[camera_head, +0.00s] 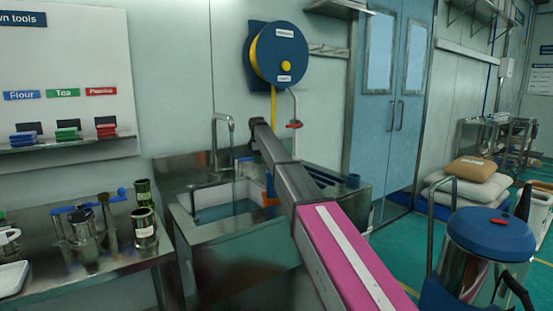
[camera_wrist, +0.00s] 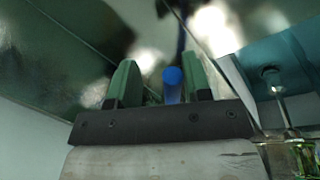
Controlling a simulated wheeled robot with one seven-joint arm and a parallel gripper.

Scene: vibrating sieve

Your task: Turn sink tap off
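The metal sink tap (camera_head: 222,122) rises behind the sink (camera_head: 200,235), with its curved spout over the basin. A faint streak below the spout looks like running water, and water (camera_head: 222,211) stands in the basin. My arm reaches across the sink toward the wall, and it hides my gripper in the head view. In the wrist view my gripper (camera_wrist: 160,82) has two green fingers, apart. A blue rod end (camera_wrist: 174,84), which looks like the tap's handle, lies between them. It is close to the right finger, with a gap to the left finger.
A bench with jars (camera_head: 145,226) and a blue-handled tool stands left of the sink. A hose reel (camera_head: 278,54) hangs on the wall above. A blue-lidded metal vessel (camera_head: 488,235) is at the right. Sacks (camera_head: 466,190) lie behind it.

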